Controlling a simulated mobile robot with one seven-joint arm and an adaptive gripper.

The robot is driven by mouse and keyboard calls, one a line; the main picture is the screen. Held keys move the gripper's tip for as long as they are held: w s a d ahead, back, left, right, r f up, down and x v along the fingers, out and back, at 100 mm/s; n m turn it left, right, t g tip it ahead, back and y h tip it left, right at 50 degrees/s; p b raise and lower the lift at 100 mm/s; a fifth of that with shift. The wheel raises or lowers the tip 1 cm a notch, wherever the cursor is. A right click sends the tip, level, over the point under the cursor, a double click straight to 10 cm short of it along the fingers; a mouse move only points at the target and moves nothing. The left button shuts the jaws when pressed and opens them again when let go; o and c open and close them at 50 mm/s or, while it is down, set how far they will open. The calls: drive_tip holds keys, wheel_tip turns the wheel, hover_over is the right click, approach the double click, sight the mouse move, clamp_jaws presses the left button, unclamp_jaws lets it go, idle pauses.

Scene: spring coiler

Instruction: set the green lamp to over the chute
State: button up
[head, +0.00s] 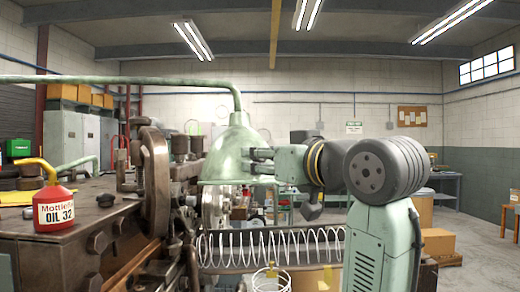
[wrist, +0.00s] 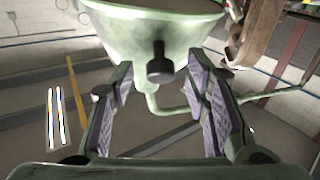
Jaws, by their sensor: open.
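The green lamp (head: 238,140) hangs from a long green arm (head: 140,79) at the machine's right end, its bell shade opening downward. In the wrist view the shade (wrist: 150,20) fills the top, and a dark knob (wrist: 160,66) on it stands between my fingers. My gripper (head: 262,161) is open at the right side of the shade, with a finger on each side of the knob; it also shows in the wrist view (wrist: 160,85). I see gaps between fingers and knob. A trough (head: 330,262) with a long spring runs below the lamp; I cannot tell whether it is the chute.
The brown coiling machine (head: 155,185) stands at left, close to the lamp. A red oil can (head: 54,208) stands on its top. A wire basket (head: 270,282) is below the trough. Cardboard boxes (head: 437,242) stand behind my arm at right.

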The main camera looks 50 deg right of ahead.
drive_tip(key=shift+x, duration=1)
drive_tip(key=shift+c, duration=0.2)
clamp_jaws()
